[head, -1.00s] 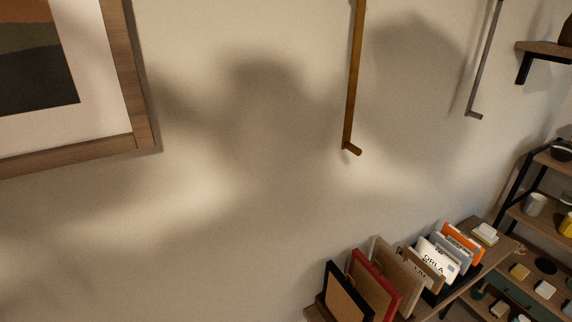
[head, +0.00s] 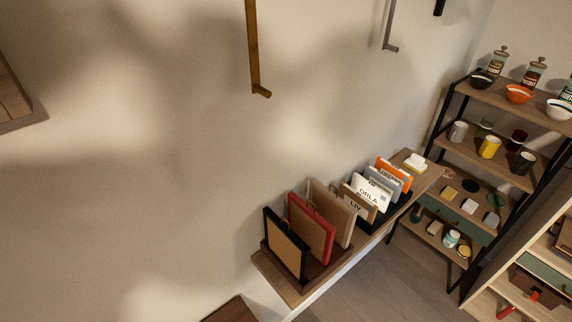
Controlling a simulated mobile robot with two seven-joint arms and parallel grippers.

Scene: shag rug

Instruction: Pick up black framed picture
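A black framed picture (head: 286,247) with a tan face stands at the near left end of a narrow wooden wall shelf (head: 277,283). It leans in a row, beside a red framed picture (head: 312,232) and a light wood framed one (head: 331,212). Its lower edge sits in a dark wooden holder. Neither of my grippers shows in the head view.
Books and cards (head: 372,190) and a white block (head: 415,162) stand farther along the shelf. A shelving rack (head: 520,178) with cups, bowls and jars is at the right. A wooden hook (head: 253,50) hangs on the wall. Floor (head: 350,285) shows below the shelf.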

